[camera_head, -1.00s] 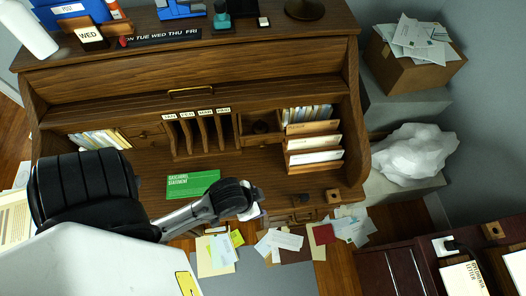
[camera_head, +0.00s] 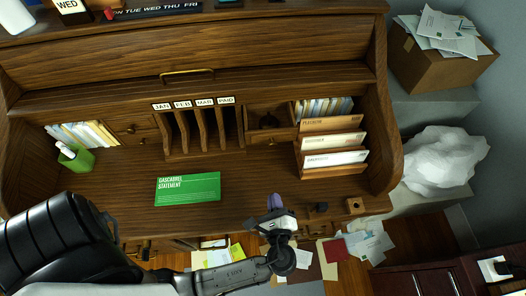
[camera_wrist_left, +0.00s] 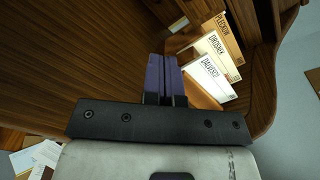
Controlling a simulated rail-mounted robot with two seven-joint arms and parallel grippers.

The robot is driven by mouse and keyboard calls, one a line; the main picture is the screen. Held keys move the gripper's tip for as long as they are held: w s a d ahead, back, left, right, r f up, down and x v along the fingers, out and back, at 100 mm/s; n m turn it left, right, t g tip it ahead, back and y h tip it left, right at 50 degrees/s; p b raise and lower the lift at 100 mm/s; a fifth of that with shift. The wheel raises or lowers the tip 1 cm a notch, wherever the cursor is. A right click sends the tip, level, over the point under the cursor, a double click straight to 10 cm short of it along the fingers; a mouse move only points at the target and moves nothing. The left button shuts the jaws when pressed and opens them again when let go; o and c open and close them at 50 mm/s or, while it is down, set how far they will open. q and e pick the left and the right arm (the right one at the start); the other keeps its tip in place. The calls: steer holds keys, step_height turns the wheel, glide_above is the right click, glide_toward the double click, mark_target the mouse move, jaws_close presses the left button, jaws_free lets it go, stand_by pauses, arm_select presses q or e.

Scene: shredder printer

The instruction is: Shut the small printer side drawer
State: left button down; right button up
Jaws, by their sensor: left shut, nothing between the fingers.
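My left gripper (camera_head: 275,204) has purple fingers closed together with nothing between them. It is over the front part of the wooden roll-top desk (camera_head: 240,178), right of a green statement card (camera_head: 188,188). In the left wrist view the shut fingers (camera_wrist_left: 163,75) point at the desk, beside the letter rack. A small wooden drawer (camera_head: 272,137) stands pulled out in the desk's upper right compartment; the gripper is apart from it. No printer can be made out, so I cannot tell whether this is the named drawer. My right gripper is not in view.
A letter rack (camera_head: 333,157) stands right of the small drawer. Upright month dividers (camera_head: 202,130) stand to its left. A green pen cup (camera_head: 76,158) is at the desk's left. Papers lie on the floor below; a box of papers (camera_head: 440,60) is at the right.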

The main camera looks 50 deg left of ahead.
arm_select(q)
steer(key=r+m+y, duration=0.1)
steer(key=m, duration=0.2)
steer(key=m+t+b, duration=0.1)
steer(key=m+b, duration=0.1)
steer(key=m, duration=0.3)
glide_toward(268, 126)
steer(key=shift+d+f, duration=0.2)
steer(key=shift+d, duration=0.1)
steer(key=shift+w+a, duration=0.15)
steer(key=shift+w, duration=0.05)
steer(key=a, duration=0.1)
steer(key=w+a+p, duration=0.1)
steer(key=w+p, duration=0.1)
steer(key=shift+a+r+t, duration=0.3)
steer(key=shift+a, duration=0.1)
steer(key=x, duration=0.2)
steer(key=p+x, duration=0.1)
steer(key=x, duration=0.4)
steer(key=shift+s+a+f+p, duration=0.1)
steer(key=shift+a+f+p, duration=0.1)
steer(key=shift+f+p, duration=0.2)
steer(key=shift+s+d, duration=0.1)
steer(key=shift+d, duration=0.05)
